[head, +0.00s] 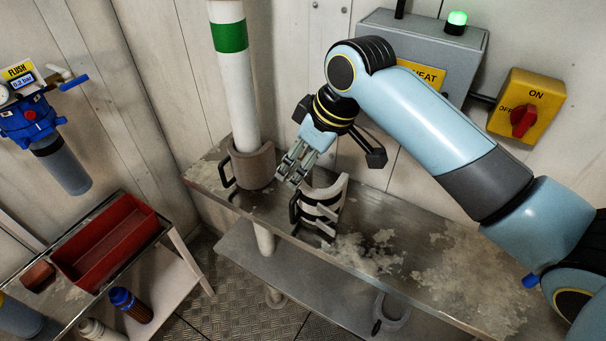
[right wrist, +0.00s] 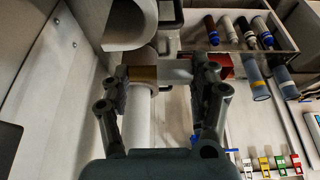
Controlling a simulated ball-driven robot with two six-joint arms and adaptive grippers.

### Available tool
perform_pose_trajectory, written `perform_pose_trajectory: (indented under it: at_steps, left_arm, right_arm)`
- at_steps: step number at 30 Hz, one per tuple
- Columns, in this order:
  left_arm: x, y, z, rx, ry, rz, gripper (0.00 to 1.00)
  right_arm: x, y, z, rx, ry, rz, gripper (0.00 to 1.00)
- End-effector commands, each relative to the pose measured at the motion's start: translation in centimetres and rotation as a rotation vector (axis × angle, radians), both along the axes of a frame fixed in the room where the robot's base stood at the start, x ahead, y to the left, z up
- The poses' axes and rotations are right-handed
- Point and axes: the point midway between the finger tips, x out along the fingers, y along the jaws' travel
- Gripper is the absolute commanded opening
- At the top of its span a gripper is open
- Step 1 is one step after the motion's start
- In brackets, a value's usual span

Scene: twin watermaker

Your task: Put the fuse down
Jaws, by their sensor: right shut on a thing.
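My right gripper (head: 291,168) hangs over the metal bench (head: 420,270), just above and left of a half-round holder with dark bands (head: 325,208). In the right wrist view its two fingers (right wrist: 160,74) are closed on a small bar-shaped thing, which I take to be the fuse (right wrist: 174,71). It lies crosswise between the fingertips, pale with a brownish-gold part at the left. In the head view the fuse cannot be made out among the fingers. My left gripper is not in view.
A white pipe with a green band (head: 230,37) stands in a brown half-round holder (head: 253,165). Behind are a grey box with a lit green lamp (head: 456,20) and a yellow switch box (head: 528,103). A red tray (head: 105,243) is at left. The bench's right part is clear.

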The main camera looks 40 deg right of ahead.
Motion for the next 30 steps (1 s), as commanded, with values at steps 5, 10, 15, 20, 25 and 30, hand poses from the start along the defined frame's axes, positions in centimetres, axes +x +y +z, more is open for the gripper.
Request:
perform_pose_trajectory:
  at_steps: [5,10,15,20,25,30]
  left_arm:
    - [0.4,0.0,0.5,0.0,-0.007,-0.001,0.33]
    - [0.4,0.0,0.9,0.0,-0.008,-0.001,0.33]
    - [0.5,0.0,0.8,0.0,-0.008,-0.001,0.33]
    - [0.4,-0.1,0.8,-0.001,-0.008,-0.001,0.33]
    - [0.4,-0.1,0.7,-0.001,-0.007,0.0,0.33]
    - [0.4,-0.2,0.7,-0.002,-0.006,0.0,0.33]
  right_arm:
    - [-0.1,0.0,-2.7,0.001,0.004,-0.001,0.29]
    - [0.0,0.0,-4.6,0.0,0.001,0.0,0.29]
    - [0.0,0.0,-4.8,-0.001,-0.001,0.001,0.29]
    - [0.0,0.0,-5.0,0.0,-0.001,0.0,0.29]
    - [0.0,0.0,-5.1,0.0,-0.001,0.0,0.73]
    - [0.0,0.0,-5.1,0.0,-0.001,0.0,0.85]
